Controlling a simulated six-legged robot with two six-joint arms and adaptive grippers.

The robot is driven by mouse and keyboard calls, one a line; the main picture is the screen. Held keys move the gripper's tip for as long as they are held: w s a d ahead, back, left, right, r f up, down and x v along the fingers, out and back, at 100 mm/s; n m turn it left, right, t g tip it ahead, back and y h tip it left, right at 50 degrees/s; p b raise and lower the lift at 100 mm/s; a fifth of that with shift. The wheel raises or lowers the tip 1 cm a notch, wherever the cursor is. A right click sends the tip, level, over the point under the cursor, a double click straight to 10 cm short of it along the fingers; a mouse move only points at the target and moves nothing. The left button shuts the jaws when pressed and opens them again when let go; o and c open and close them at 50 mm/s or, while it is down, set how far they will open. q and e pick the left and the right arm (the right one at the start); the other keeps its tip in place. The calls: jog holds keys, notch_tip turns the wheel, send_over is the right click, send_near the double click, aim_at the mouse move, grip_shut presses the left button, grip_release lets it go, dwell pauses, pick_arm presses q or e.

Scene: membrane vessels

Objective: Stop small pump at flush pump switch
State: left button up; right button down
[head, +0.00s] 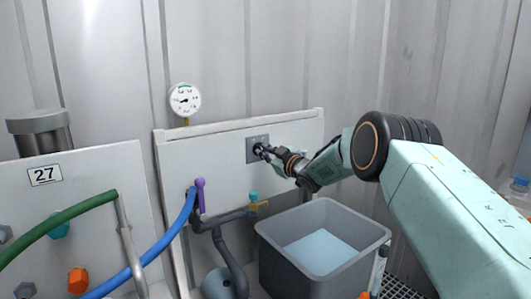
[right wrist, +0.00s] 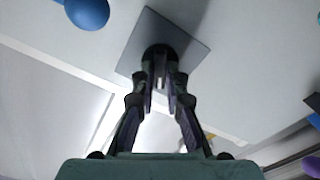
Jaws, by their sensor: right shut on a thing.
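The flush pump switch is a dark knob on a grey square plate (head: 251,153) on the white panel. My right gripper (head: 262,151) reaches the plate from the right. It also shows in the right wrist view (right wrist: 160,82), its fingers closed in on the knob and partly hiding it. The knob's pointer direction cannot be made out. My left gripper is not in view.
A round gauge (head: 184,100) stands above the panel (head: 222,150). Below are a purple-handled valve (head: 200,196), grey pipes, a yellow fitting and a grey tub (head: 322,272) with pale liquid. Blue (head: 158,249) and green (head: 62,230) hoses cross at left, near the panel marked 27.

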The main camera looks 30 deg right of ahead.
dwell(0.4)
jog(key=c, duration=1.4)
grip_release()
jog(key=shift+s, duration=0.1)
jog(key=shift+s+d, duration=0.2)
jog(key=shift+s, duration=0.35)
jog(key=s, duration=0.3)
jog(key=s+d, duration=0.1)
jog(key=s, duration=0.6)
jog(key=shift+s+d, duration=0.15)
jog(key=shift+s, duration=0.15)
